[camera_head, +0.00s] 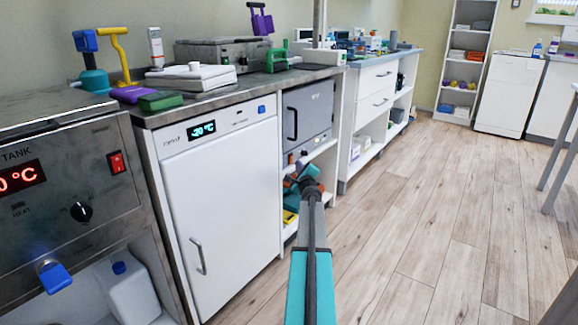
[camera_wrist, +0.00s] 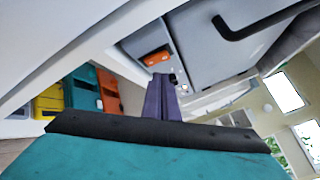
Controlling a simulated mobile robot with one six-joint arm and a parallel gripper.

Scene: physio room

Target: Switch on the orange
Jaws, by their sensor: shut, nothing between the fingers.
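In the wrist view an orange switch (camera_wrist: 157,57) sits on a grey panel of the grey door unit (camera_wrist: 205,50). My gripper (camera_wrist: 163,80) shows there as two purple fingers pressed together, with nothing between them. The fingertips appear just below the orange switch in the picture; I cannot tell whether they touch it. Whether the switch is on or off cannot be read. In the head view the grey unit (camera_head: 307,112) stands under the counter, and my arm reaches toward its lower edge. The switch is not clear in that view.
Yellow, teal and orange items (camera_wrist: 82,88) lie on the shelf below the unit. A white freezer (camera_head: 225,190) stands left of it. A tank (camera_head: 70,200) with a red switch (camera_head: 116,162) is at far left. The wooden floor (camera_head: 430,220) to the right is clear.

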